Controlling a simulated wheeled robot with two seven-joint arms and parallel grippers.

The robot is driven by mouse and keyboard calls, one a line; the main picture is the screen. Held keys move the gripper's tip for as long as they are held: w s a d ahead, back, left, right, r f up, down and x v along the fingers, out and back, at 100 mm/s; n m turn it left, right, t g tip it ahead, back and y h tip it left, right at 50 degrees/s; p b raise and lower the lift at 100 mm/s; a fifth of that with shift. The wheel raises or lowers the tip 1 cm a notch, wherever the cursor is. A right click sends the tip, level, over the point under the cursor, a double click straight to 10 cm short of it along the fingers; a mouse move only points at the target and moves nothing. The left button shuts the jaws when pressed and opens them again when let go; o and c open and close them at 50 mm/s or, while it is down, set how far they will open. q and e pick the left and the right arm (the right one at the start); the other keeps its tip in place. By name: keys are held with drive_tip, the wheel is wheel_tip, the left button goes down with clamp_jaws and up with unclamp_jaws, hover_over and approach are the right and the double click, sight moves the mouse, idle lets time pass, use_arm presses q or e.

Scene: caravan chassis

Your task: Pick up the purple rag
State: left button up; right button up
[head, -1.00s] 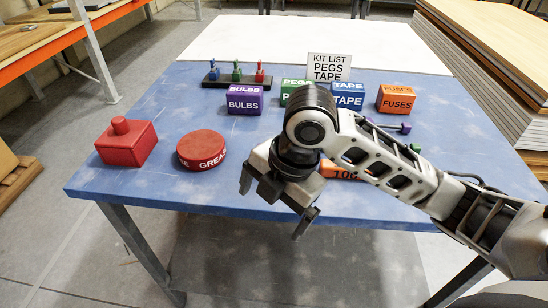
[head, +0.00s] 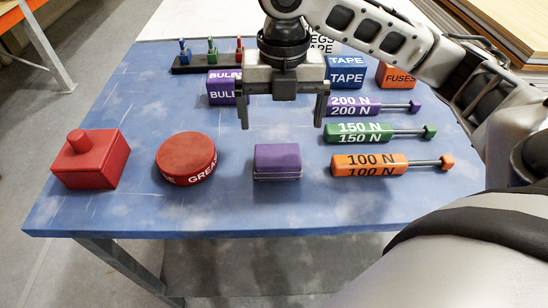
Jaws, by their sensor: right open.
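The purple rag (head: 277,160) is a small folded, block-like bundle with pale lines along its front lower edge. It lies flat near the front middle of the blue table (head: 225,215). My right gripper (head: 282,118) hangs with its fingers pointing down, above and slightly behind the rag in the picture. Its two fingers are spread wide apart with nothing between them. It is apart from the rag, and the exact height is hard to tell. My left gripper is not in view.
Left of the rag are the red GREASE tin (head: 186,157) and a red knobbed block (head: 91,159). Right of it lie the orange 100 N (head: 370,166), green 150 N (head: 365,133) and purple 200 N (head: 355,106) pieces. Behind stand BULBS (head: 221,87), TAPE (head: 346,72) and FUSES (head: 394,75) boxes.

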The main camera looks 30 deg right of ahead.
sight(278, 154)
wheel_tip(278, 154, down, 5)
drive_tip(key=shift+f, duration=0.2)
drive_tip(key=shift+s+a+f, duration=0.1)
drive_tip(key=shift+a+f, duration=0.1)
drive_tip(key=shift+f, duration=1.15)
drive_tip(key=shift+a+f, duration=0.15)
drive_tip(key=shift+f, duration=1.2)
drive_tip(key=shift+c, duration=0.3)
drive_tip(key=c, duration=0.8)
